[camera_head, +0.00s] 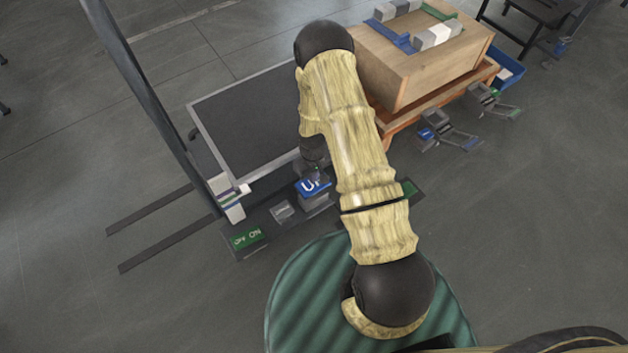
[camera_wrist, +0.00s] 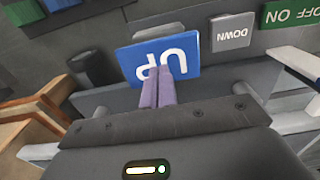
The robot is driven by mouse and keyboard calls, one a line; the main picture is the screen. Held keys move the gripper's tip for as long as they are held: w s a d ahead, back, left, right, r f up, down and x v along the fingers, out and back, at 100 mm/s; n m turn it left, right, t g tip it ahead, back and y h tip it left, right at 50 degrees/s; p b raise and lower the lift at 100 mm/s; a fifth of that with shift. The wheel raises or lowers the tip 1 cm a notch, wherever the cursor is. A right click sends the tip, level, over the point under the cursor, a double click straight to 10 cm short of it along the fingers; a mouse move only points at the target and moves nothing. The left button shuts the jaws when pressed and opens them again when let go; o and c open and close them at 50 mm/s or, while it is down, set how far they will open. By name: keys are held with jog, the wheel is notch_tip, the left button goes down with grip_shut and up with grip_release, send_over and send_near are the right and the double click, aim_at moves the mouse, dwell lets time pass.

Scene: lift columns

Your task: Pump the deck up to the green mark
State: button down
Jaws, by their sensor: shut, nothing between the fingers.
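The dark deck (camera_head: 245,115) with a pale rim lies behind the control base. A blue UP pad (camera_head: 308,187) sits on a raised block; it also shows upside down in the wrist view (camera_wrist: 185,52). My gripper (camera_wrist: 158,85) is shut and empty, its purple fingertips over the UP pad's edge; I cannot tell whether they touch it. In the head view my arm partly hides the gripper and the deck's right side. A white upright piece (camera_head: 228,200) with coloured stripes stands at the deck's near left corner; I cannot clearly make out the green mark.
A grey DOWN pad (camera_head: 282,211) and a green ON/OFF plate (camera_head: 248,238) lie left of UP. A dark post (camera_head: 140,85) rises at the left. A wooden box (camera_head: 420,65) stands on a wooden table at the right. Open floor lies at the lower left.

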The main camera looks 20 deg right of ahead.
dwell(0.4)
jog(key=shift+f+b, duration=1.05)
jog(key=shift+f, duration=0.85)
jog(key=shift+r+p, duration=1.75)
jog(key=shift+r, duration=0.1)
jog(key=shift+r, duration=0.1)
